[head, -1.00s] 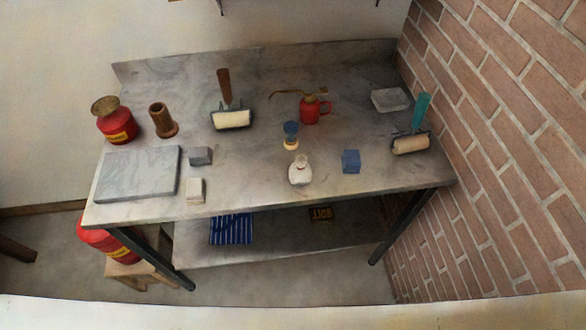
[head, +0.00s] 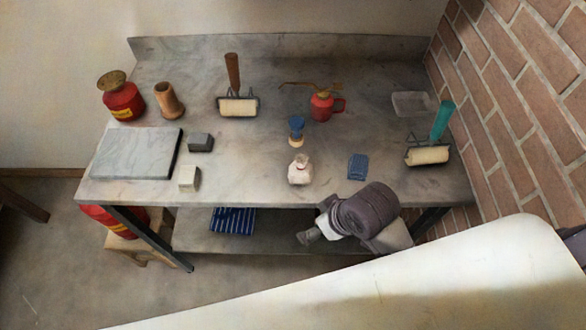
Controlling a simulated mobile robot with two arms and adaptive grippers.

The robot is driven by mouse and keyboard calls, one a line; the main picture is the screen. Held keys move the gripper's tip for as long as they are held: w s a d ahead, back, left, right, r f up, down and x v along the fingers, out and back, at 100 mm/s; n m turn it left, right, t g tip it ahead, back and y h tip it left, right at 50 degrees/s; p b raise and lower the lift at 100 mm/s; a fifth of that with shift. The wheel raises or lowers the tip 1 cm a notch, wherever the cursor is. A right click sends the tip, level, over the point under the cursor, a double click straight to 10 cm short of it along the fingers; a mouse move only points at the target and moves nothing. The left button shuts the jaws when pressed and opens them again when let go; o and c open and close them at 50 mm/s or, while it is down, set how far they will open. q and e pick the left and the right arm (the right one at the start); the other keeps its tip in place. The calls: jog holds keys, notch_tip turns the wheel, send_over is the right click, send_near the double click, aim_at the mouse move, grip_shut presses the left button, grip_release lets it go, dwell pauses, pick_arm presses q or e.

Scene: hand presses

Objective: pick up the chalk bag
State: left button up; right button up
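The chalk bag (head: 299,171) is a small whitish pouch with a gathered neck. It stands upright near the front edge of the metal table (head: 240,185), left of a blue block. My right arm shows in front of the table, below and to the right of the bag. Its dark, small end, which seems to be my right gripper (head: 309,236), is apart from the bag and below the tabletop edge in the picture. Its fingers cannot be made out. My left gripper is not in view.
Near the bag are a blue-handled brush (head: 296,130), the blue block (head: 357,166) and a pale block (head: 189,179). Farther back are a red oil can (head: 323,106) and a roller (head: 238,107). Another roller (head: 427,155) lies near the brick wall (head: 545,100).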

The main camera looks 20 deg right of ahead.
jog(key=w+a+r+n+g+y, duration=0.1)
jog(key=w+a+r+n+g, duration=0.1)
jog(key=w+a+r+n, duration=0.5)
notch_tip(320, 180, up, 10)
jog(key=f+n+g+h, duration=0.1)
jog(key=n+g+h, duration=0.1)
jog(key=n+h, duration=0.15)
send_over(299, 157)
jog(key=shift+r+m, duration=0.25)
jog(key=shift+m, duration=0.1)
notch_tip(299, 157, down, 8)
jog(key=shift+f, duration=0.1)
jog(key=f, duration=0.1)
jog(key=f+p, duration=0.1)
jog(key=f, duration=0.2)
jog(key=shift+s+d+f+p, duration=0.2)
jog(key=shift+d+f+p, duration=0.1)
jog(key=shift+f, duration=0.35)
jog(key=shift+a, duration=0.1)
jog(key=c, duration=1.3)
jog(key=shift+o, duration=0.2)
jog(key=shift+r, duration=0.15)
